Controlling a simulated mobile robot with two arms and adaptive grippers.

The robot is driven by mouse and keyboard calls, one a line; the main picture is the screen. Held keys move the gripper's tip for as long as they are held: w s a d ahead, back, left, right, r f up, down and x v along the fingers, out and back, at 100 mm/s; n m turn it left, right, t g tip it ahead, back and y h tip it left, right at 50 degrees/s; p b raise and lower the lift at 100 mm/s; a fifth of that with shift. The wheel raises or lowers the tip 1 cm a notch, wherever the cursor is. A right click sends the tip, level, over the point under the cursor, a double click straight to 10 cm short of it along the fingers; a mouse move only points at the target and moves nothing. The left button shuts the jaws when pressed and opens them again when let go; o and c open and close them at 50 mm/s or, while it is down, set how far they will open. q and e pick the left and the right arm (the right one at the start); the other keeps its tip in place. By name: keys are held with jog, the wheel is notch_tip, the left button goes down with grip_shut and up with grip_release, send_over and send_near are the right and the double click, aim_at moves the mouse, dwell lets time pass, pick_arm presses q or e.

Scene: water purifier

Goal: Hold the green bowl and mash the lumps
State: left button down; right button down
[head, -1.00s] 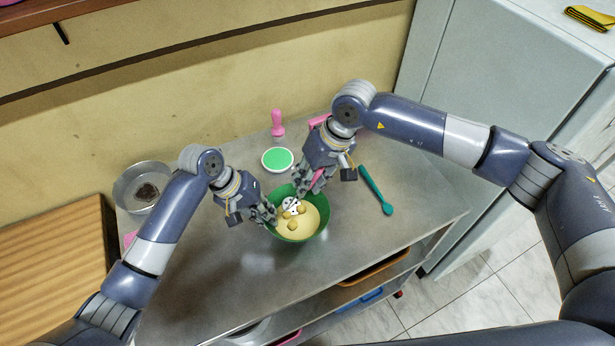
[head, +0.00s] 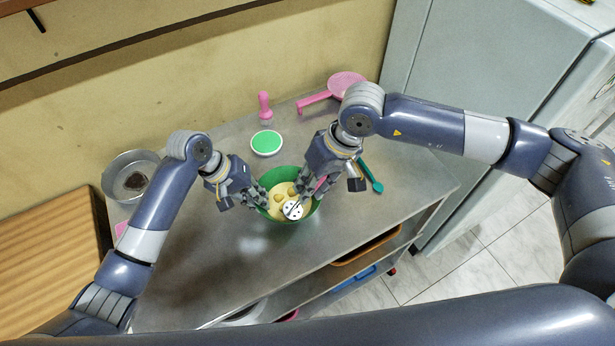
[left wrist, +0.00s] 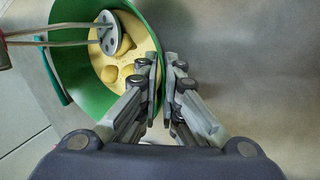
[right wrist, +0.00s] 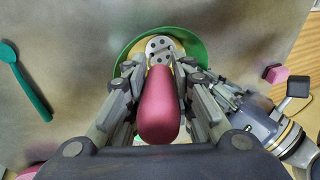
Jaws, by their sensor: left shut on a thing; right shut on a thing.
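The green bowl (head: 291,217) stands on the metal table and holds a yellow mash with several round lumps (left wrist: 109,74). My left gripper (head: 259,199) is shut on the bowl's rim, with one finger on each side of the wall in the left wrist view (left wrist: 166,85). My right gripper (head: 310,190) is shut on the pink handle (right wrist: 160,105) of a masher. The masher's perforated metal head (head: 293,210) is inside the bowl, at the mash, beside lumps; it also shows in the left wrist view (left wrist: 112,36). Contact with the bowl's floor cannot be told.
A teal spoon (head: 371,178) lies right of the bowl. Behind stand a white dish with a green top (head: 266,142), a pink-handled tool (head: 264,108) and a pink pan (head: 346,84). A metal pot (head: 130,175) is at left. The table's front (head: 240,280) is clear.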

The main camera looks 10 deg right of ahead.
jog(key=shift+s+f, duration=0.2)
jog(key=shift+f, duration=0.05)
jog(key=shift+w, duration=0.1)
jog(key=shift+w+a, duration=1.15)
jog(key=shift+w, duration=2.5)
jog(key=shift+s+d+f, duration=0.1)
jog(key=shift+s+d, duration=0.4)
jog(key=shift+s, duration=0.8)
jog(key=shift+s+d, duration=0.55)
jog(key=shift+s, duration=0.7)
jog(key=shift+s+d+f, duration=0.1)
jog(key=shift+s+d, duration=0.4)
jog(key=shift+s, duration=0.8)
jog(key=shift+w+a+r, duration=0.15)
jog(key=shift+w, duration=0.25)
jog(key=shift+w+a+r, duration=0.1)
jog(key=shift+w+r, duration=0.05)
jog(key=shift+w, duration=0.2)
jog(key=w+a, duration=0.2)
jog(key=w, duration=0.4)
jog(key=shift+w, duration=0.25)
